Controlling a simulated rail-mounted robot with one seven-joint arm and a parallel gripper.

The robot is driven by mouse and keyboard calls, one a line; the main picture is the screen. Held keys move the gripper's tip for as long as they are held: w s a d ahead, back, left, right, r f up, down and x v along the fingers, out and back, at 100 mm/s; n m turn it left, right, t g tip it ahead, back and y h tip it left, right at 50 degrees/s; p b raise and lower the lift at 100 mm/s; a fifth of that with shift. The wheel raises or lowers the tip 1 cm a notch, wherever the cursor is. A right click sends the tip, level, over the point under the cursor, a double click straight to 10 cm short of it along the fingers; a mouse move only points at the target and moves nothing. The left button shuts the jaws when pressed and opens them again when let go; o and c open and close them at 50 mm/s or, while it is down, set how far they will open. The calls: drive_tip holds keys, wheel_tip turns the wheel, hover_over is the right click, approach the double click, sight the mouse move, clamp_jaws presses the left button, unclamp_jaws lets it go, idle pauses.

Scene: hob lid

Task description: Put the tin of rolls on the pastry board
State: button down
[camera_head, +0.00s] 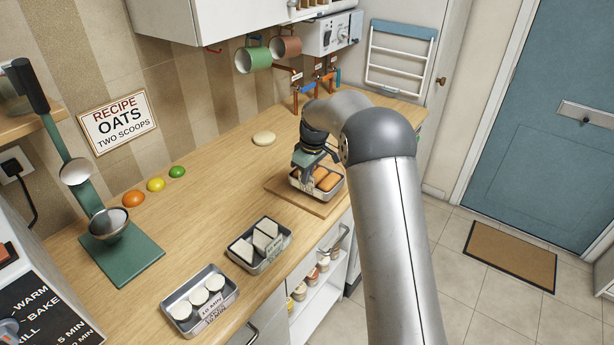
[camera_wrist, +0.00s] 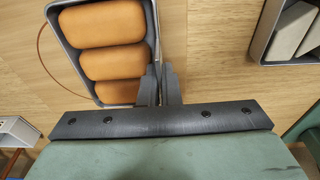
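The tin of rolls (camera_head: 331,190), a grey metal tin with several orange-brown rolls, is at the pastry board (camera_head: 286,190) near the counter's front edge. It looks level and within the board's outline; I cannot tell whether it rests fully on the board. In the wrist view the tin (camera_wrist: 154,22) fills the upper left. My gripper (camera_wrist: 160,78) has its two fingers close together, one on each side of the tin's wall, shut on it. In the head view my gripper (camera_head: 304,168) is at the tin's left end, and my arm hides part of the surroundings.
A pale round bun (camera_head: 264,138) lies behind the board. Mugs (camera_head: 253,60) hang above. Bare counter lies left of the board.

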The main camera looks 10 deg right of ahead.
drive_tip(key=shift+f, duration=0.55)
drive_tip(key=shift+f, duration=0.2)
drive_tip(key=c, duration=1.6)
unclamp_jaws()
drive_tip(key=shift+c, duration=0.2)
drive_tip(key=shift+r, duration=0.1)
wheel_tip(320, 180, up, 12)
drive_tip(key=s+d+b, duration=0.1)
drive_tip(key=s+b, duration=0.1)
drive_tip(key=s+d+r+m, duration=0.1)
drive_tip(key=s+m, duration=0.1)
drive_tip(key=s, duration=0.7)
drive_tip(key=s+r+m, duration=0.2)
drive_tip(key=s, duration=0.7)
drive_tip(key=s+d+f+m, duration=0.1)
drive_tip(key=s+f, duration=0.3)
drive_tip(key=s, duration=0.7)
drive_tip(key=s+d+f+m+h, duration=0.1)
drive_tip(key=s+f+m, duration=0.3)
drive_tip(key=s, duration=0.7)
drive_tip(key=shift+s, duration=0.25)
